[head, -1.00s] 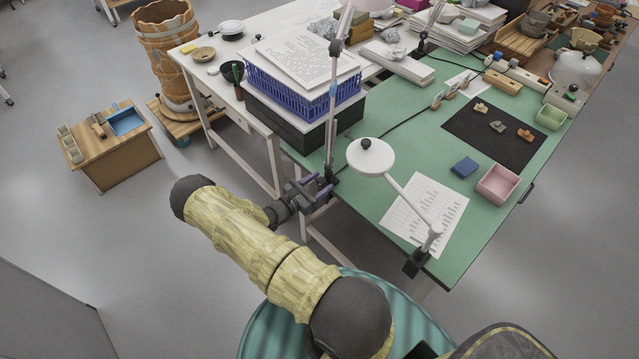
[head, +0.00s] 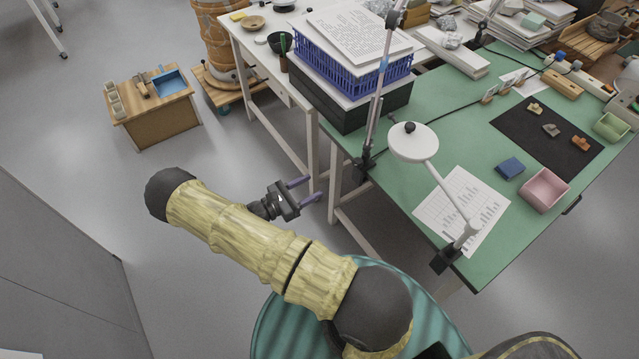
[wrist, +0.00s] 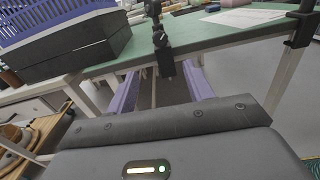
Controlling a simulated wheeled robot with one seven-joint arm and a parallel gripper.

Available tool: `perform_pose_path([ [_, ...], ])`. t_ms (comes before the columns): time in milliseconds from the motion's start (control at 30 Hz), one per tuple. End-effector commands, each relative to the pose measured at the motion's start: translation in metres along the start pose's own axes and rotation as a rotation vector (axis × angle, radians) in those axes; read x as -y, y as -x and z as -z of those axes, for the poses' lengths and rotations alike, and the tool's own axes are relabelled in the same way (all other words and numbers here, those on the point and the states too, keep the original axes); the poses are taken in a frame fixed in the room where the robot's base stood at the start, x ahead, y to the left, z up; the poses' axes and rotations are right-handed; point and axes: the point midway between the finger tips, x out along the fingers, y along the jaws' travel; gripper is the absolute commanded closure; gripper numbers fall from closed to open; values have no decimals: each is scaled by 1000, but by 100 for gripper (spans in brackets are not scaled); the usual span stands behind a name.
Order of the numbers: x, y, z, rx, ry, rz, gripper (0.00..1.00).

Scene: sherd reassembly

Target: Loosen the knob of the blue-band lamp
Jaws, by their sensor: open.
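The blue-band lamp's pole (head: 375,105) rises from a dark clamp (head: 364,165) on the near-left edge of the green table, with a small blue band high on the pole. My gripper (head: 309,190), with purple fingers, is open and empty. It is left of the clamp and apart from it, over the floor. In the wrist view the clamp (wrist: 161,38) stands ahead, centred just beyond my two fingers (wrist: 160,76). The knob cannot be told clearly from the dark clamp.
A second lamp with a round white head (head: 413,143) is clamped at the table's near corner. A blue basket (head: 350,75) on black boxes stands left of the pole. Table legs (head: 335,180) are below the edge.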

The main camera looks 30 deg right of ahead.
Motion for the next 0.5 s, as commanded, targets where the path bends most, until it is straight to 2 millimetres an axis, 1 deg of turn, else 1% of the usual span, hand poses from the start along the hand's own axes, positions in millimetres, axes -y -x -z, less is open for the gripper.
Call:
perform_pose_path([
  [100, 0, 4, 0, 0, 0, 0, 48],
  [367, 0, 3, -1, -1, -1, 2, 48],
  [500, 4, 2, -6, -36, -22, 43, 48],
])
